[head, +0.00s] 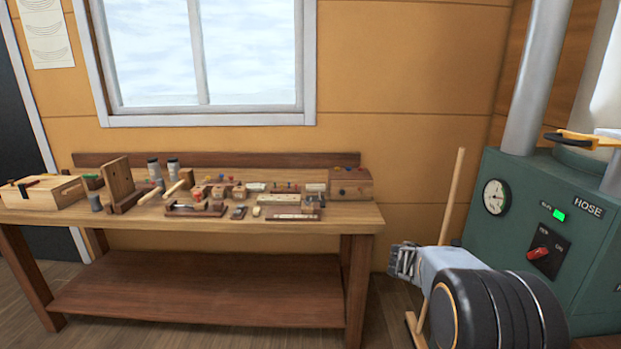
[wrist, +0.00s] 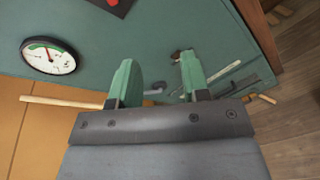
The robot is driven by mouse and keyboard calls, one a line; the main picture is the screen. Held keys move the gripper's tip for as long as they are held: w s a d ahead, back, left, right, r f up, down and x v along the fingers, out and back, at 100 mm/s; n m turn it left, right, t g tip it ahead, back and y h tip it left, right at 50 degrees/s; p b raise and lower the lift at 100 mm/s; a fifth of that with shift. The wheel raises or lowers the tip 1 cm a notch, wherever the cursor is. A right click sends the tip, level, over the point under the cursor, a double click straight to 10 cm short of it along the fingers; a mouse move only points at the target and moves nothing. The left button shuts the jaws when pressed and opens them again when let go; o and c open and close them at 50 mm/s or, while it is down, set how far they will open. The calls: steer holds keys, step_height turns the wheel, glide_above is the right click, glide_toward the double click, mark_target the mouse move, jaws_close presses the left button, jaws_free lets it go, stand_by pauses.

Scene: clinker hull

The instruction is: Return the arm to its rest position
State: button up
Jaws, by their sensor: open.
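My arm reaches in from the lower right of the head view, in front of the green machine. My gripper (head: 404,262) points left there, near a thin upright wooden pole (head: 453,190). In the wrist view my gripper (wrist: 158,80) shows two green-tipped fingers held apart with nothing between them. Beyond the fingers is the green face of the machine (wrist: 210,28). Small grey items by the fingertips are too unclear to name.
The green machine (head: 510,190), with a gauge (head: 495,197) and a red switch (head: 538,253), stands close on the right. A workbench (head: 335,214) holding many small tools stands left of my gripper. The window wall is behind; floor shows at lower left.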

steer(key=s+a+f+m+t+y+p, duration=0.1)
steer(key=s+a+f+m+y+p, duration=0.15)
steer(key=s+a+y, duration=0.35)
steer(key=s+a+f+m+y+p, duration=0.15)
steer(key=s+a+m+y, duration=0.25)
steer(key=a, duration=0.4)
steer(key=s+a+r+m+t+y+p, duration=0.2)
steer(key=s+a+r+t+y+p, duration=0.2)
steer(key=a+r, duration=0.5)
steer(key=shift+s+a+y+p, duration=0.75)
steer(key=shift+s+a+y, duration=0.05)
steer(key=shift+s+a, duration=0.25)
steer(key=shift+d+r, duration=0.1)
steer(key=shift+d, duration=0.05)
